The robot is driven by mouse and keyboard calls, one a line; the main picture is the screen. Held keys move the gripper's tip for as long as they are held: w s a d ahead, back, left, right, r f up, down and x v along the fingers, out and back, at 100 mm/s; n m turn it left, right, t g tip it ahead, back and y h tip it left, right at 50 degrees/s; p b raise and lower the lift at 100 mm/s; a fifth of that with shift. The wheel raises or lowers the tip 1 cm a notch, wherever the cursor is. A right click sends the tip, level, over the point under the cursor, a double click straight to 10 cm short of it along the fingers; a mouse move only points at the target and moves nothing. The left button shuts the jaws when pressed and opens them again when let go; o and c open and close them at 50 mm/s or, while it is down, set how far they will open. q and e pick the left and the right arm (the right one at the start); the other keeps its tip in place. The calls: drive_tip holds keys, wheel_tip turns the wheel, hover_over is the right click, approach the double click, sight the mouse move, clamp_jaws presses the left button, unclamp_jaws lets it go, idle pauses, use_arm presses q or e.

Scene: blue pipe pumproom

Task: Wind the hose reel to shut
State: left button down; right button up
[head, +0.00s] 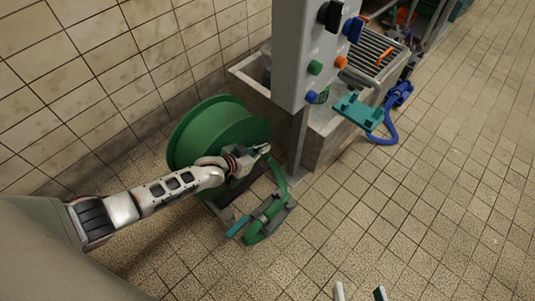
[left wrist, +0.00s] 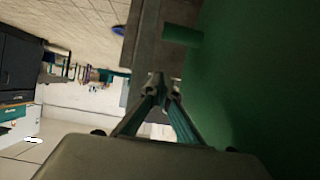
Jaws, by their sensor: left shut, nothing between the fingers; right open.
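The green hose reel (head: 213,128) stands on the floor by the tiled wall. Its drum side fills the right of the left wrist view (left wrist: 250,80). My left gripper (head: 264,148) is shut and empty at the right side of the reel; its arm covers the reel's lower part. In the left wrist view, the shut fingertips (left wrist: 162,86) sit below a short green peg (left wrist: 182,35), with no visible contact. A green hose (head: 277,178) runs down in front to a loop on the floor. My right gripper (head: 360,292) is open and empty at the bottom edge.
A grey control panel (head: 300,50) with coloured knobs stands right of the reel on a post. Behind it is a basin with a grating (head: 372,55). A teal bracket (head: 358,110) and a blue hose (head: 388,128) hang there. The floor to the right is clear.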

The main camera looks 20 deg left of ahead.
use_arm(q)
drive_tip(key=f+b, duration=0.1)
drive_tip(key=f, duration=0.2)
drive_tip(key=f+b, duration=0.1)
drive_tip(key=f, duration=0.1)
drive_tip(key=shift+w+d+b, duration=0.15)
drive_tip(key=shift+w+b, duration=0.15)
drive_tip(key=shift+w, duration=0.1)
use_arm(e)
drive_tip(key=a+m, duration=0.1)
drive_tip(key=s+a+m, duration=0.1)
drive_tip(key=a+f+m, duration=0.1)
drive_tip(key=shift+s+a+m+y, duration=0.25)
drive_tip(key=shift+a+m+y, duration=0.05)
drive_tip(key=shift+a+m, duration=0.1)
use_arm(q)
drive_tip(key=shift+r, duration=0.1)
